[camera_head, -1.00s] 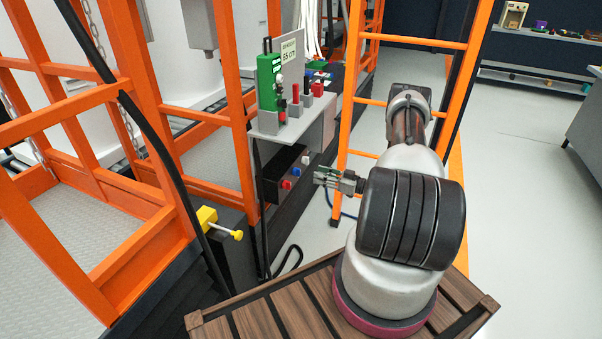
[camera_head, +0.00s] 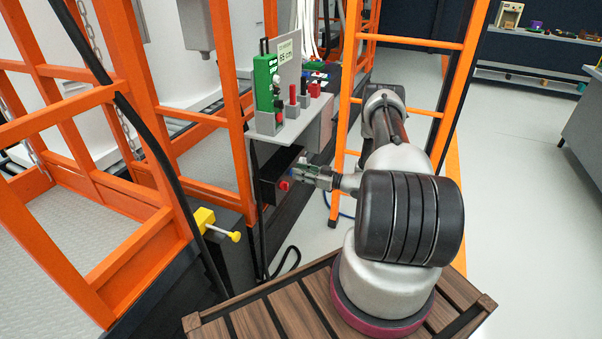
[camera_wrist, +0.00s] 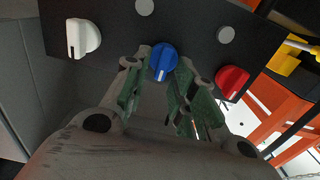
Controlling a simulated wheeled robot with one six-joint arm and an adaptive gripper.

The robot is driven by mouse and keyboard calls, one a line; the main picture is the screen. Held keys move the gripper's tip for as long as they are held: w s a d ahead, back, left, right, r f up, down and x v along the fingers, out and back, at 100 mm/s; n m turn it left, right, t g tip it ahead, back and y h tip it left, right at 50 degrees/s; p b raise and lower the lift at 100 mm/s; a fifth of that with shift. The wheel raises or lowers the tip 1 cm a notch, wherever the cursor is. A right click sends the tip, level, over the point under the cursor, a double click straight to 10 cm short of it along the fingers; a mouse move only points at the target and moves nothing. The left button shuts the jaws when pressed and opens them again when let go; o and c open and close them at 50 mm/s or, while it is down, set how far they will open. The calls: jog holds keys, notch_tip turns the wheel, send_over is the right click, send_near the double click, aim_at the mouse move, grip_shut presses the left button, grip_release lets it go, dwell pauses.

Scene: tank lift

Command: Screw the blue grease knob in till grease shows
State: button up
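The blue grease knob (camera_wrist: 163,61) is on a black panel in the wrist view, with a white pointer mark on its face. My gripper (camera_wrist: 160,85) is open, its green-padded fingers one on each side just in front of the blue knob. I cannot tell whether the fingers touch it. In the head view my gripper (camera_head: 306,170) is at the front of the black knob box (camera_head: 268,188) and hides the blue knob. No grease is visible in these frames.
A white knob (camera_wrist: 82,38) and a red knob (camera_wrist: 232,82) flank the blue one. Above the box is a grey shelf (camera_head: 285,130) with a green device (camera_head: 267,85) and levers. An orange ladder (camera_head: 345,125) stands close behind my arm. A yellow valve (camera_head: 206,219) is lower left.

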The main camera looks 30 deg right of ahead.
grip_shut()
jog(key=shift+m, duration=0.3)
